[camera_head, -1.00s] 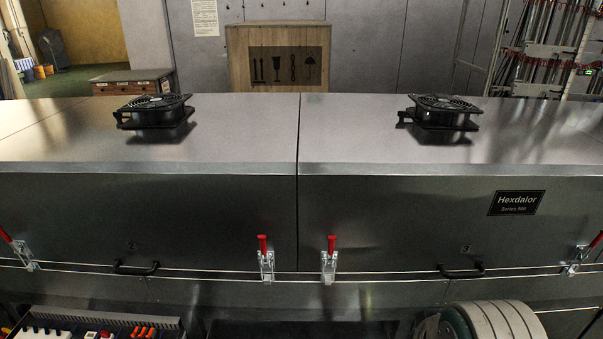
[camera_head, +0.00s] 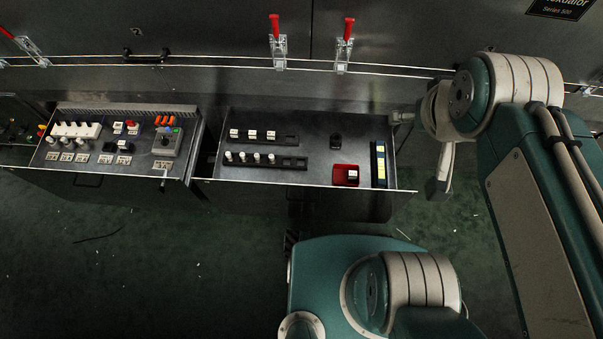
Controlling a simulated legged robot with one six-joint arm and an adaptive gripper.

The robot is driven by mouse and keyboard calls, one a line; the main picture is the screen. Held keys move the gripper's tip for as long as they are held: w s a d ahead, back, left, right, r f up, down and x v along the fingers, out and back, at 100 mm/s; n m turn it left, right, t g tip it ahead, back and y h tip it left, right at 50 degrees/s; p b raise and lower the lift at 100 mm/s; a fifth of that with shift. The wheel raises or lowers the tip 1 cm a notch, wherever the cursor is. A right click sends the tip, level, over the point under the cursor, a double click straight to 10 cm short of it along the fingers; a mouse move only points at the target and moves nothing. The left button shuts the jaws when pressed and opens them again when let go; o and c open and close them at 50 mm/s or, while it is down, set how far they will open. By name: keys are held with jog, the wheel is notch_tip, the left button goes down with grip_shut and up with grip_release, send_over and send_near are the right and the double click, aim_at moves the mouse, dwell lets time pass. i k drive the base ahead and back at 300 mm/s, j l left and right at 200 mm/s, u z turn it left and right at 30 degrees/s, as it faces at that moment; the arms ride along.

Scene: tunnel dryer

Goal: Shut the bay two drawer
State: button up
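Two open drawers stick out below the dryer's front in the head view. The left drawer (camera_head: 138,146) holds switches, terminal blocks and a grey rotary switch. The right drawer (camera_head: 312,152) holds rows of white-topped modules, a red tray and a yellow-marked strip. A faint "2" is on the panel (camera_head: 100,28) above the left drawer; I read no bay number on either drawer. My gripper (camera_head: 441,178) hangs at the right of the right drawer, apparently apart from its front corner. Only a pale end part shows, so its opening is unclear.
Red-handled toggle clamps (camera_head: 278,44) and a black handle (camera_head: 147,57) line the dryer panels above the drawers. My arm and body fill the lower right.

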aim_at(308, 180)
jog(key=l+u, duration=0.25)
jog(key=u, duration=0.25)
jog(key=k+u, duration=0.3)
jog(key=u, duration=0.2)
